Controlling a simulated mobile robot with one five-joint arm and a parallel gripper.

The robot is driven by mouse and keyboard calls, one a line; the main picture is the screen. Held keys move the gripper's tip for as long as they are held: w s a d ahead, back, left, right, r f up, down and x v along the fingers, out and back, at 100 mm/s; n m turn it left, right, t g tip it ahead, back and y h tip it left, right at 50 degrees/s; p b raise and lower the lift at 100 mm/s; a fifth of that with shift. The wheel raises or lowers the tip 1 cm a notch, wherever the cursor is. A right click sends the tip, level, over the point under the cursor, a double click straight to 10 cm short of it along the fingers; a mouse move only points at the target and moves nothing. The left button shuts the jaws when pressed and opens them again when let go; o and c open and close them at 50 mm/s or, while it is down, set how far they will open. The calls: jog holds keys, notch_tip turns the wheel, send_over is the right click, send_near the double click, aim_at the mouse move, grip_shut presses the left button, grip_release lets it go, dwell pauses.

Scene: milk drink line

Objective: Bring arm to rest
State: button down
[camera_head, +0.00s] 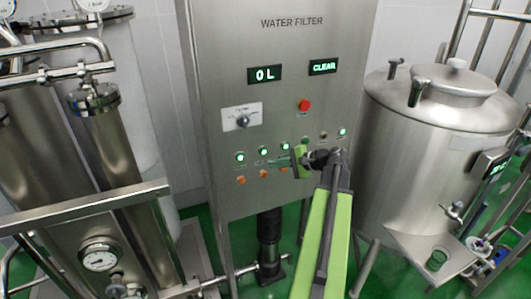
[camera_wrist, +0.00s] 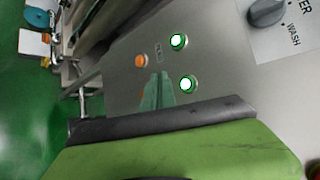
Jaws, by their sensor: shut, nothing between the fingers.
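My gripper (camera_head: 283,162) is shut and empty, held in front of the lower button rows of the steel water filter cabinet (camera_head: 222,80). My green arm (camera_head: 323,235) reaches up to it from the bottom of the head view. In the wrist view the shut fingers (camera_wrist: 157,92) show between lit green buttons and orange ones. One orange button is partly hidden behind the fingers. I cannot tell whether the fingertips touch the panel. The cabinet's displays read "0 L" (camera_head: 264,74) and "CLEAR" (camera_head: 323,67).
A red button (camera_head: 305,105) and a selector knob (camera_head: 243,120) sit above the button rows. Steel filter columns and pipes (camera_head: 120,130) stand at left. A steel tank (camera_head: 420,150) stands at right, with a green cup (camera_head: 437,258) on a shelf (camera_head: 405,242).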

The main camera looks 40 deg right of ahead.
jog(key=w+a+f+n+g+y+b, duration=0.25)
jog(key=w+a+f, duration=0.2)
jog(key=a, duration=0.65)
jog(key=w+a+f+n+g+y+b, duration=0.1)
jog(key=w+a+f+n+b, duration=0.3)
jog(key=a, duration=0.6)
jog(key=w+a+f+g+y+b, duration=0.1)
jog(key=w+a+f+g+b, duration=0.15)
jog(key=w+a, duration=0.6)
jog(key=s+a+f+n+g+h+b, duration=0.1)
jog(key=s+a+f+n+g, duration=0.1)
jog(key=a+f, duration=0.35)
jog(key=s+a+f+n+g+h+b, duration=0.1)
jog(key=s+a+f+n+b, duration=0.15)
jog(key=a, duration=0.65)
jog(key=s+a+f+n+g+h+b, duration=0.1)
jog(key=s+a+f+n+g, duration=0.15)
jog(key=a+f, duration=0.4)
jog(key=s+d+f+n+h, duration=0.2)
jog(key=s+d+n+h, duration=0.2)
jog(key=s+h, duration=0.1)
jog(key=shift+s+d+f+n+g, duration=0.2)
jog(key=shift+d+n+g, duration=0.15)
jog(key=shift+g, duration=0.1)
